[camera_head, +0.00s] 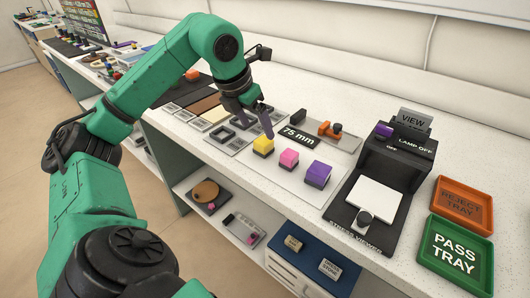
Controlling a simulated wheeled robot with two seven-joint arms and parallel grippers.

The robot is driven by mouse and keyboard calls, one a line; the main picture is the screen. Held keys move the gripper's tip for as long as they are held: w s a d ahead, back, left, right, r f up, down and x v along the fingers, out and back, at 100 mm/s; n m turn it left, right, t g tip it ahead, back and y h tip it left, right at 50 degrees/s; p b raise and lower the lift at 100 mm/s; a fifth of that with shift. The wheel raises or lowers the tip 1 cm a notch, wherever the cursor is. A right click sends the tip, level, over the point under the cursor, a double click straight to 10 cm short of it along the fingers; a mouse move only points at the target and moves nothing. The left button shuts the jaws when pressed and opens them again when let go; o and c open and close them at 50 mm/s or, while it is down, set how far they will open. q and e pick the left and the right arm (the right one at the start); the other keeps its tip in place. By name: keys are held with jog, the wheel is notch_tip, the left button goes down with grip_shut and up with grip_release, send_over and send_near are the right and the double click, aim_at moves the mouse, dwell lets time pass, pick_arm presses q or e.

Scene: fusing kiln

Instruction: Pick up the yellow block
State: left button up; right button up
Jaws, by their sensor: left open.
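The yellow block (263,145) sits on a light grey plate on the bench, on a darker base. A pink block (289,158) and a larger purple block (318,174) stand in a row to its right. My left gripper (258,122) is open, just above and behind the yellow block. One purplish finger reaches down close to the yellow block. I cannot tell whether it touches the block. My right gripper is not in view.
Behind the blocks lies a "75 mm" label (299,135) and a holder with orange parts (330,131). A black stress viewer (392,162) stands to the right. An orange reject tray (463,203) and a green pass tray (456,252) lie at the far right.

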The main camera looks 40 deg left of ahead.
aim_at(263, 140)
pick_arm(q)
jog(key=x, duration=0.7)
jog(key=shift+d+f, duration=0.1)
jog(key=shift+f, duration=0.05)
grip_shut()
